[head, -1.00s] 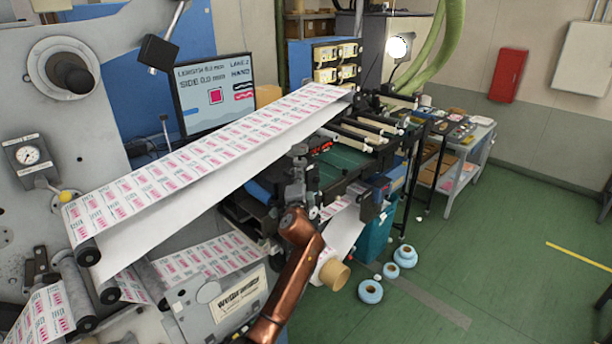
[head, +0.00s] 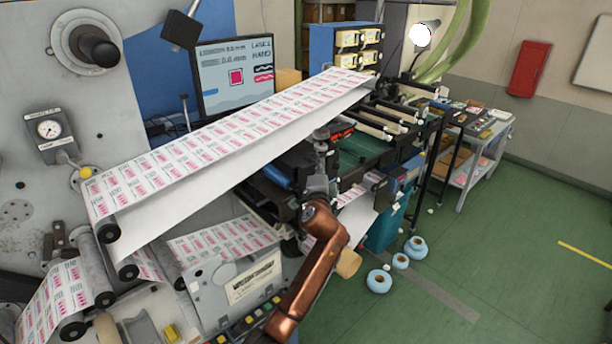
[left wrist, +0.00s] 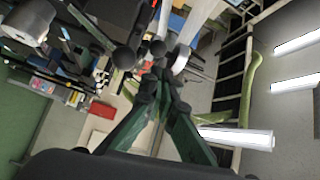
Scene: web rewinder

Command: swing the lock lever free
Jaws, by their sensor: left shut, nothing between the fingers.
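A short lever with a yellow ball knob (head: 86,173) sits below the round gauge at the left of the head view; I cannot tell for sure that it is the lock lever. My left gripper (head: 321,134) points up beside the sloping printed web, near the middle of the head view and well to the right of that knob. It is shut and empty. In the left wrist view, its dark fingers (left wrist: 158,78) come together near the middle, with dark round knobs (left wrist: 124,57) close by in the picture. My right gripper is not in view.
The printed web (head: 230,135) slopes across the machine close to my left gripper. A monitor (head: 236,75) stands behind it. Blue rolls (head: 379,281) lie on the green floor, and a grey side table (head: 468,145) stands further right. The floor at the right is clear.

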